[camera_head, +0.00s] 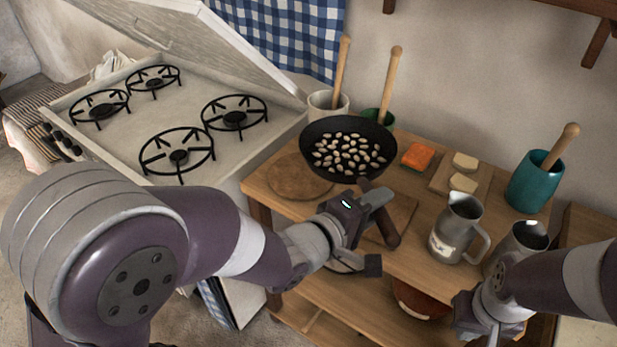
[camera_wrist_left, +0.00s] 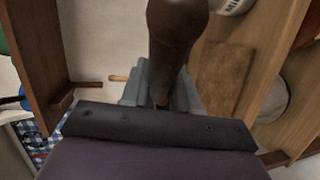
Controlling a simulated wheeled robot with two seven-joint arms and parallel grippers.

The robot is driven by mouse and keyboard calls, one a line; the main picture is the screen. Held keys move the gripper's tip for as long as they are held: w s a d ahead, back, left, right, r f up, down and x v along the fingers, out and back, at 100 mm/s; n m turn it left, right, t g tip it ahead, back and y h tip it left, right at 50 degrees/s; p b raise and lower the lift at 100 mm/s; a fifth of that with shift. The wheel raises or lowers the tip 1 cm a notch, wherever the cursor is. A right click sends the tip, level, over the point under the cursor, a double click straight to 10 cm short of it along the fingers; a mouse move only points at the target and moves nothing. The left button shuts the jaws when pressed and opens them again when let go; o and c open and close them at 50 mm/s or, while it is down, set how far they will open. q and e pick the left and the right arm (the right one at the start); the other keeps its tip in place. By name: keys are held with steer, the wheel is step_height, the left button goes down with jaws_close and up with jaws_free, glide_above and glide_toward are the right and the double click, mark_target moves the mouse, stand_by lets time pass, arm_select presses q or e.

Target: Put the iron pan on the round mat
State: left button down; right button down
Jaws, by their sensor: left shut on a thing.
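The black iron pan (camera_head: 308,152), full of pale beans or nuts, is in the head view, with its brown handle (camera_head: 388,228) toward me. My left gripper (camera_head: 380,228) is shut on the handle, which also shows between its fingers in the left wrist view (camera_wrist_left: 178,40). The pan looks held above the wooden counter. The round mat (camera_head: 293,180) is a brown disc at the counter's left end. The pan is up and to the right of it in the picture and overlaps its edge. My right gripper (camera_head: 478,318) is at the lower right, its fingers unclear.
The stove (camera_head: 130,125) with several burners is left of the counter. Pots with wooden handles stand behind the pan. An orange block (camera_head: 418,156), a board with pale pieces (camera_head: 442,182), a metal jug (camera_head: 458,230) and a teal pot (camera_head: 530,185) are to the right.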

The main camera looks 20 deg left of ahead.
arm_select(q)
steer(key=w+a+f+b, duration=0.2)
steer(key=w+a+f, duration=0.2)
steer(key=a+f, duration=0.7)
steer(key=shift+w+a+f+b, duration=0.15)
steer(key=shift+w+f+b, duration=0.1)
steer(key=shift+w+b, duration=0.15)
steer(key=c, duration=0.8)
jaws_free()
steer(key=shift+s, duration=0.2)
steer(key=shift+c, duration=0.2)
steer(key=p+v, duration=0.2)
steer(key=v, duration=1)
steer(key=w+a+f+m+g+y, duration=0.3)
steer(key=a+f+m+g+y, duration=0.15)
steer(key=y, duration=0.25)
steer(key=s+d+m+g+y, duration=0.1)
steer(key=s+d+m+g, duration=0.4)
steer(key=s, duration=0.4)
steer(key=shift+s+f+m+g+y, duration=0.25)
steer(key=shift+m+g+y, duration=0.15)
steer(key=shift+m+g, duration=0.5)
